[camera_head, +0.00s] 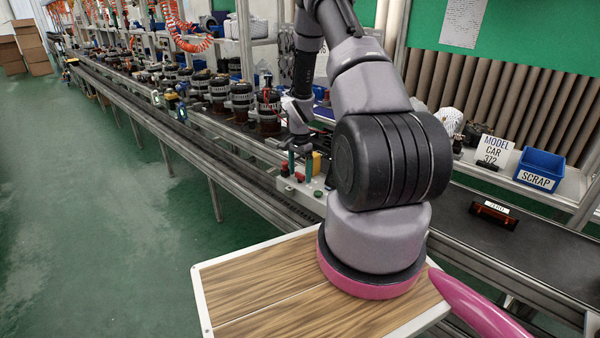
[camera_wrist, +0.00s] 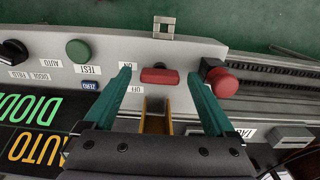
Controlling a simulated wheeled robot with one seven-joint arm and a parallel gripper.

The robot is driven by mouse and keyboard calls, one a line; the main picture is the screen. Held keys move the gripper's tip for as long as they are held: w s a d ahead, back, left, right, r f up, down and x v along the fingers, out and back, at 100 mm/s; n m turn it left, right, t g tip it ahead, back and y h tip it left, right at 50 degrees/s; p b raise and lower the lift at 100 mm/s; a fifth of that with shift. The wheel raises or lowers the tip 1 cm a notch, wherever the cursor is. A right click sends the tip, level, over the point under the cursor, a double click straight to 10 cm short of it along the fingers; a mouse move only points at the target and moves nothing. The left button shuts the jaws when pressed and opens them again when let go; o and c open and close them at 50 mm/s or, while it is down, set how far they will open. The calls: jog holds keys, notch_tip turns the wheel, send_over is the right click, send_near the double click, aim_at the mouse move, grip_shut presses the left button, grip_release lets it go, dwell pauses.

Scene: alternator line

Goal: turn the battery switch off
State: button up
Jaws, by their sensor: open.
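The battery switch (camera_wrist: 160,76) is a red bar-shaped handle on the grey control panel (camera_wrist: 150,50), seen in the wrist view. Its handle lies crosswise in the picture, between upside-down ON and OFF labels on its left side. My gripper (camera_wrist: 159,74) is open, with one teal finger on each side of the red handle. Gaps show between the handle and both fingers. I cannot tell how far the fingertips are above the panel. In the head view my gripper (camera_head: 298,163) is over the panel (camera_head: 292,187), and the switch handle cannot be made out there.
A red mushroom button (camera_wrist: 222,80) sits close beside the right finger. A green button (camera_wrist: 78,50) and a black knob (camera_wrist: 14,50) are to the left. A yellow part (camera_wrist: 154,116) shows between the fingers. The conveyor (camera_head: 535,235) and a blue scrap bin (camera_head: 541,166) are to the right.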

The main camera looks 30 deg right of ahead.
jog(key=shift+c, duration=0.3)
jog(key=c, duration=1.3)
jog(key=shift+n, duration=0.3)
jog(key=n, duration=0.3)
jog(key=shift+n, duration=0.4)
jog(key=n, duration=0.4)
jog(key=shift+n, duration=0.3)
jog(key=n, duration=0.4)
jog(key=shift+n, duration=2.5)
